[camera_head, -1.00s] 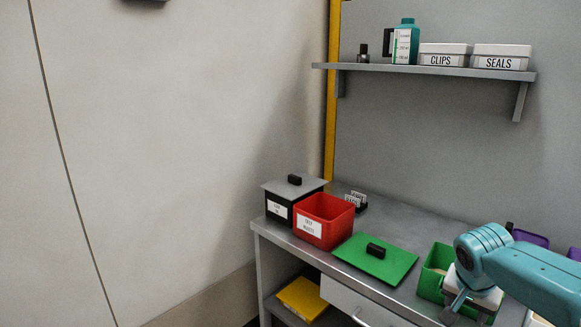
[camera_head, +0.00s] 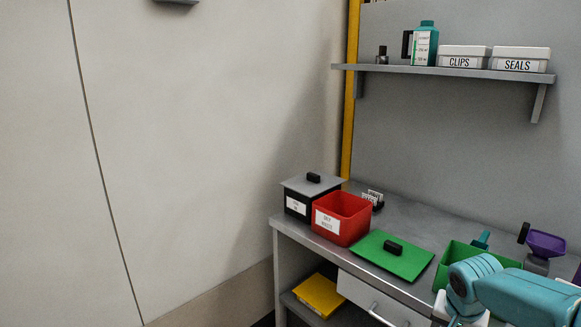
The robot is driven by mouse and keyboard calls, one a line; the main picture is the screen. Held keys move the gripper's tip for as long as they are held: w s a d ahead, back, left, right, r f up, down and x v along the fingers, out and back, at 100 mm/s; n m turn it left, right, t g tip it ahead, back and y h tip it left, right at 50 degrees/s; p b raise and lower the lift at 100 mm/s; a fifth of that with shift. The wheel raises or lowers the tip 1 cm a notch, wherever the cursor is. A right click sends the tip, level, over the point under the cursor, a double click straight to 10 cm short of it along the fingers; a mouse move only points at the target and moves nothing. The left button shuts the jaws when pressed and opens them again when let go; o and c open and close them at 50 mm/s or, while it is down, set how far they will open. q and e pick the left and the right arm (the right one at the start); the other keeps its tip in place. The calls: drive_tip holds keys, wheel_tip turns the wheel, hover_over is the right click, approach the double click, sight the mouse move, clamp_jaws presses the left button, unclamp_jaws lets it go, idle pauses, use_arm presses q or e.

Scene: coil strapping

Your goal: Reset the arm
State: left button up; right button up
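My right arm comes in from the lower right, teal, with its round wrist joint over the front of the green bin. The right gripper (camera_head: 460,318) is at the bottom edge and mostly cut off, so its fingers cannot be made out. The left gripper is not in view. The green bin (camera_head: 452,258) stands open on the grey workbench (camera_head: 425,219), partly hidden by my arm. A flat green lid (camera_head: 393,256) with a black handle lies to its left.
An open red bin (camera_head: 341,216) and a black bin with a grey lid (camera_head: 313,184) stand at the bench's left end. A purple funnel-shaped item (camera_head: 546,244) is at the right. A shelf (camera_head: 445,71) holds a bottle and boxes. A yellow item (camera_head: 319,296) lies below.

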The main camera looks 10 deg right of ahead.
drive_tip(key=s+a+f+n+g+y, duration=0.1)
drive_tip(key=s+a+f+n+y, duration=0.15)
drive_tip(key=a+f, duration=0.6)
drive_tip(key=s+a+f+n+y, duration=0.2)
drive_tip(key=s+a+f, duration=0.1)
drive_tip(key=a+f, duration=0.55)
drive_tip(key=s+a+f, duration=0.3)
drive_tip(key=s+f, duration=0.1)
drive_tip(key=s, duration=0.1)
drive_tip(key=s+a+f+n+g+y, duration=0.1)
drive_tip(key=s+a+f, duration=0.2)
drive_tip(key=s, duration=0.3)
drive_tip(key=s+a+f+n+p, duration=0.1)
drive_tip(key=s+a+f, duration=0.2)
drive_tip(key=s, duration=0.3)
drive_tip(key=shift+f+g+y, duration=0.3)
drive_tip(key=shift+f+y, duration=0.05)
drive_tip(key=shift+f, duration=0.55)
